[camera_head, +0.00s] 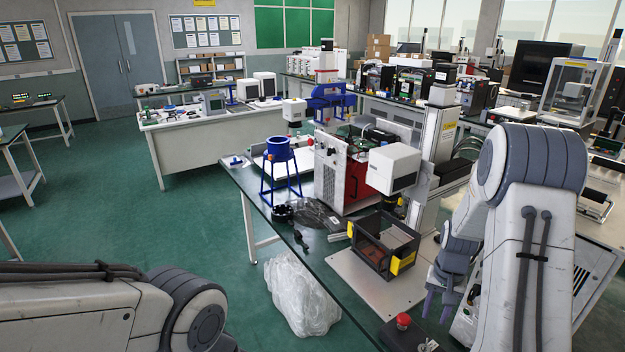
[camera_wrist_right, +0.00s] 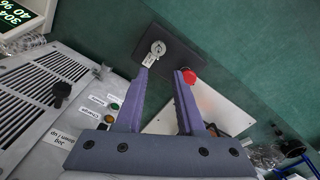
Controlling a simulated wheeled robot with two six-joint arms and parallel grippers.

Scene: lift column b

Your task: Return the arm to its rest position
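My right arm reaches in from the right in the head view and bends down. Its gripper (camera_head: 440,308) hangs beside the right edge of the base plate of a machine on the dark bench. In the right wrist view the two purple-grey fingers of this gripper (camera_wrist_right: 163,74) stand apart with nothing held between them. My left arm shows only as a link and joint at the lower left of the head view. Its gripper is outside the picture.
A red button (camera_head: 403,320) on a dark box stands close to the right gripper. A column machine's light base plate (camera_head: 352,283) carries a dark open-topped box (camera_head: 382,244). A grey control panel (camera_wrist_right: 92,103) with knobs lies left of the fingers. Green floor (camera_head: 110,220) is free at left.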

